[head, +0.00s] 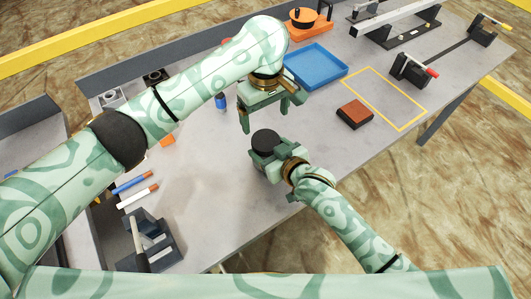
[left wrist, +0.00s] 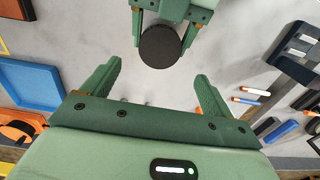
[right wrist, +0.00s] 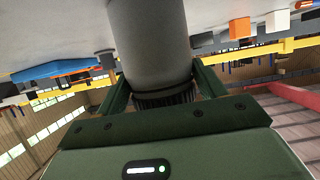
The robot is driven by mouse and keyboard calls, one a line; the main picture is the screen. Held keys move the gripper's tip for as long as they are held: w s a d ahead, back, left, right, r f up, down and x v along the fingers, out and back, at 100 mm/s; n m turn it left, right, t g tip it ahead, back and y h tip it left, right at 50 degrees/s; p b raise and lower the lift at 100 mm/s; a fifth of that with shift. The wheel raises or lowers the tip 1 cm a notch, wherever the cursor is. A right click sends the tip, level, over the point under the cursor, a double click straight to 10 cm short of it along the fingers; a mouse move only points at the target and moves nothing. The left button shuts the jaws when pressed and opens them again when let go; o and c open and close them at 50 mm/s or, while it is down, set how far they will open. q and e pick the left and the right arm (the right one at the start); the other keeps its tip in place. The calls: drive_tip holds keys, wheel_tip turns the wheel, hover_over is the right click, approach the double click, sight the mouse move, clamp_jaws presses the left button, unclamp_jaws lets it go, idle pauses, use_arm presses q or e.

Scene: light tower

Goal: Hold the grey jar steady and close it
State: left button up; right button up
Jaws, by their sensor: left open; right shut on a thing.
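The grey jar (right wrist: 150,40) fills the middle of the right wrist view, between the fingers of my right gripper (right wrist: 165,90). A black ribbed lid (right wrist: 165,99) sits at its end; how tightly it is seated I cannot tell. In the head view the lid's round black top (head: 265,141) faces up, with my right gripper (head: 268,162) shut around the jar below it. My left gripper (head: 268,120) is open and empty, above and just behind the jar. In the left wrist view the lid (left wrist: 160,46) lies just beyond the open fingertips, apart from them.
Blue and white markers (head: 137,195) and a dark grey holder (head: 160,245) are at left.

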sight(265, 139)
idle(0.3)
use_arm(q)
drive_tip(key=shift+f, duration=4.05)
drive_tip(key=c, duration=1)
drive_tip(key=o, duration=1.1)
drive_tip(key=shift+c, duration=0.2)
drive_tip(key=shift+r, duration=0.1)
drive_tip(key=shift+r, duration=2.2)
